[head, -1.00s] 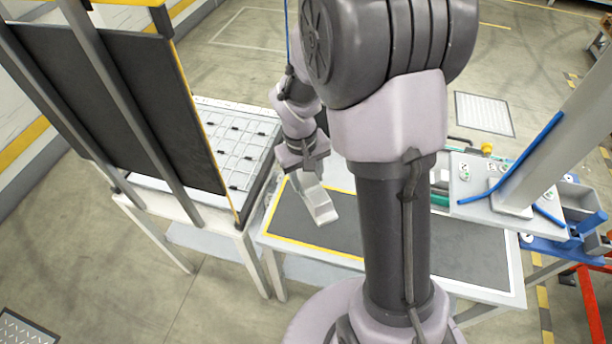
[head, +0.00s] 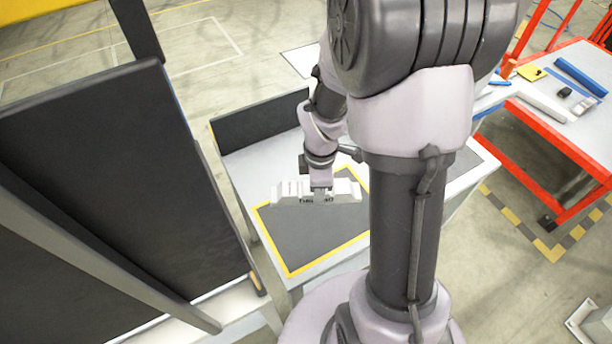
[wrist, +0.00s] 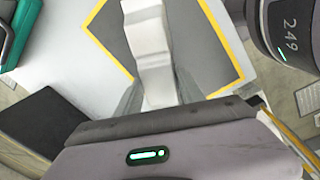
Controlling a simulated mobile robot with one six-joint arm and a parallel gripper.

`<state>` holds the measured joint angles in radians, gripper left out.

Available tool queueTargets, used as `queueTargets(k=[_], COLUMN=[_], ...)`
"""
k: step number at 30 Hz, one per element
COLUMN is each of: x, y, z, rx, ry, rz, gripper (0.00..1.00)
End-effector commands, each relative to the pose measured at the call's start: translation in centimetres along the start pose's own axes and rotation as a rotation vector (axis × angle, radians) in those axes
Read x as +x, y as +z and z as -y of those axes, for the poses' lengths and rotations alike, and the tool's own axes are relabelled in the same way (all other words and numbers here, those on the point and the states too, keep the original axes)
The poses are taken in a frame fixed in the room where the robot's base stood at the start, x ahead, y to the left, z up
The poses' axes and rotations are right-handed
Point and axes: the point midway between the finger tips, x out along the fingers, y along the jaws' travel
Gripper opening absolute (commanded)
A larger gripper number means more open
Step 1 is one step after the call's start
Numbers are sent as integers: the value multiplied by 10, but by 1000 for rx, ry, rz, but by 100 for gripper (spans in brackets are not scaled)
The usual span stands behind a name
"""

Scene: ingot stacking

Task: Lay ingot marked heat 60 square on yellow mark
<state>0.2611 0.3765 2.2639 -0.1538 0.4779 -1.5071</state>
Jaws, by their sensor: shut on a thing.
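My gripper (head: 321,193) is shut on a pale silver ingot (head: 292,191), gripping it near its middle. Dark lettering shows on the ingot's near side, too small to read surely. The ingot lies level, its length running across the head view. It is over the far part of the yellow mark (head: 289,272), a yellow outline around a dark grey area on the table. I cannot tell whether it touches the surface. In the wrist view the ingot (wrist: 146,45) runs away between my fingers (wrist: 160,92), with yellow lines (wrist: 226,42) on both sides.
A tall dark panel (head: 100,150) in a grey frame stands left of the table (head: 243,178). A low black wall (head: 258,122) edges the table's far left. A red-framed bench (head: 575,120) with small items stands at right. The front part of the marked area is clear.

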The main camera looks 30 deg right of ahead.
Motion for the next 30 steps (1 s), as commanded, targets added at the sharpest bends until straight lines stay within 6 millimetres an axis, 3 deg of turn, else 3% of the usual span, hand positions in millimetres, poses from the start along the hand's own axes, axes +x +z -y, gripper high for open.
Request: queueTargets(k=[3,9,24,30], x=[0,2,2,17], y=[9,16,18,18], z=[4,8,8,10], rx=[-204,-413,-455,-454], ry=[1,1,-6,-6], rz=[-19,-37,-38,-38], gripper=[0,0,0,0])
